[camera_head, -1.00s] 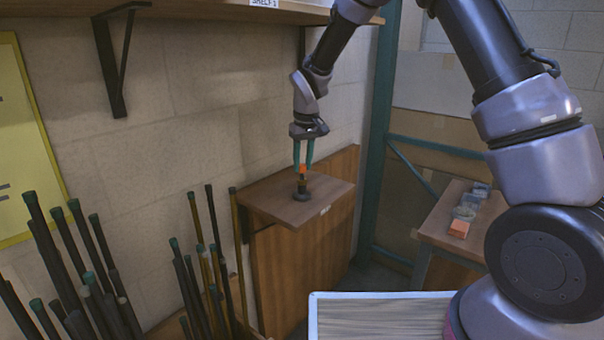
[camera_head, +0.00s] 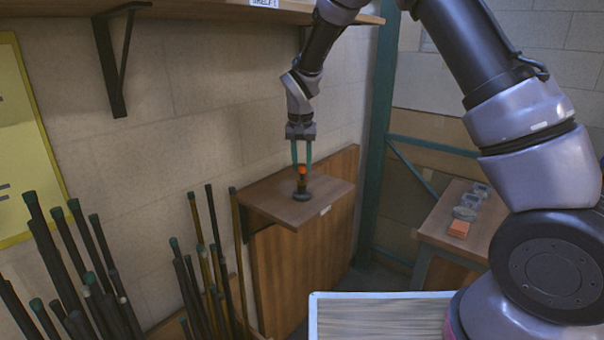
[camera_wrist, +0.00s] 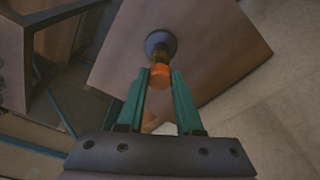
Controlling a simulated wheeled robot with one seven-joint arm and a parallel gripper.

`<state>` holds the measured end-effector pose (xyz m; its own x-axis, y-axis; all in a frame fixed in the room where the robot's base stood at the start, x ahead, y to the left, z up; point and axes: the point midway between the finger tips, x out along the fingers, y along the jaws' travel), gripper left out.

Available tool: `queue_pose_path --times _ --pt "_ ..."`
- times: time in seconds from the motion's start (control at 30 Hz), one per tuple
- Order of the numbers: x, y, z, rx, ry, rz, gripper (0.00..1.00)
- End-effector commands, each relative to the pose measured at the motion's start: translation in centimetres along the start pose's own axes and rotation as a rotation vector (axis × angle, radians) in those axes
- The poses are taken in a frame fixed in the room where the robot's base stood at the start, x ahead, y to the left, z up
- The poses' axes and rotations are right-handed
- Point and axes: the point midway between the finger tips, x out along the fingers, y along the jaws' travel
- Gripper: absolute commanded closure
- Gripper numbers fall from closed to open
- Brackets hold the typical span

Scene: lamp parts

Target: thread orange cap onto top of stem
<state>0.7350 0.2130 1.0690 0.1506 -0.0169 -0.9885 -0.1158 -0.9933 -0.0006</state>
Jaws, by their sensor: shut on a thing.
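The orange cap (camera_head: 302,169) sits at the top of the short brownish stem (camera_head: 302,184), which stands upright on a dark round base (camera_head: 302,195). My gripper (camera_head: 302,165) points down over it, its green fingers shut on the cap from both sides. In the wrist view the cap (camera_wrist: 160,76) lies between the fingertips (camera_wrist: 160,71), in line with the stem (camera_wrist: 159,57) and the grey base (camera_wrist: 160,42). I cannot tell how far the threads are engaged; the joint between cap and stem is too small to see.
The base stands on a small wooden wall table (camera_head: 270,203). Dark rods (camera_head: 190,270) with green ends stand at the lower left. A side bench (camera_head: 440,225) at the right holds an orange block (camera_head: 459,229) and small clear containers (camera_head: 466,212). A shelf (camera_head: 200,8) runs above.

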Motion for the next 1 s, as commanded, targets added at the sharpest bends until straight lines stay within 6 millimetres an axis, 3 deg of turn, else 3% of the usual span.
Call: queue_pose_path --times 0.13,0.43,0.83,1.0 --pt "0.49 0.10 0.46 0.080 -0.011 0.022 1.00" --pt "0.59 -0.02 0.39 0.539 -0.008 0.094 1.00" --pt "0.56 -0.04 0.36 0.621 -0.008 0.106 1.00" --pt "0.66 -0.17 0.26 0.892 -0.005 0.149 1.00"
